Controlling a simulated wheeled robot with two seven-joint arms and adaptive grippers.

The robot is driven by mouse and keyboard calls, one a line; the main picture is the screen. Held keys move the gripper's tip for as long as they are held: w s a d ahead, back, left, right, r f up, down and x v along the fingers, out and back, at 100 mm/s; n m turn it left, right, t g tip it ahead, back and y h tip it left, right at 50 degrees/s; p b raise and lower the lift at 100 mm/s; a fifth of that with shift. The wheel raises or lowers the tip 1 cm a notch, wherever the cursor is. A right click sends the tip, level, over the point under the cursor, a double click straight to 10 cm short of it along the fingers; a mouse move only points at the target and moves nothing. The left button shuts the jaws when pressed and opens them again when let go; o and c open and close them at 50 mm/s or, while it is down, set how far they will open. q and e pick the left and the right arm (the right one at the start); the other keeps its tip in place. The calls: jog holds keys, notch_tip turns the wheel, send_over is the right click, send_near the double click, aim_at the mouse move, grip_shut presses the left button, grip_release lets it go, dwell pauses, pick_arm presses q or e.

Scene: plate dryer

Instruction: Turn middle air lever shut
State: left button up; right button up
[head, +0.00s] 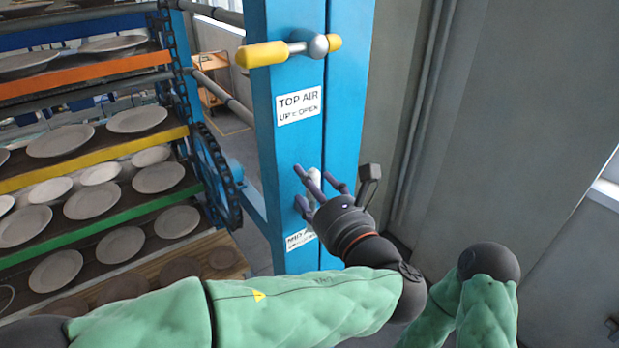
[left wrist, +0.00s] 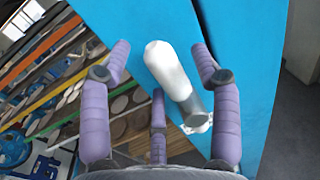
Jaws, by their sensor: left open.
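The middle lever has a white rounded handle (head: 315,178), partly hidden by my gripper's fingers in the head view. In the left wrist view the white handle (left wrist: 168,70) slants up and left from its grey metal pivot (left wrist: 193,112) on the blue post. A partly covered label (head: 300,239) is below it. My left gripper (head: 318,184) is open, its purple-grey fingers spread around the handle. In the left wrist view the gripper (left wrist: 160,65) has fingers on both sides of the handle, with visible gaps. I cannot tell whether the third finger touches it. My right gripper is not in view.
A yellow-handled lever (head: 270,53) lies about horizontal above the "TOP AIR UP = OPEN" label (head: 299,106) on the blue post (head: 345,100). Racks of plates (head: 85,200) and a chain (head: 180,60) are to the left. A grey wall (head: 500,130) stands to the right.

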pick_arm(q)
jog(key=shift+w+a, duration=0.35)
jog(key=shift+w, duration=0.3)
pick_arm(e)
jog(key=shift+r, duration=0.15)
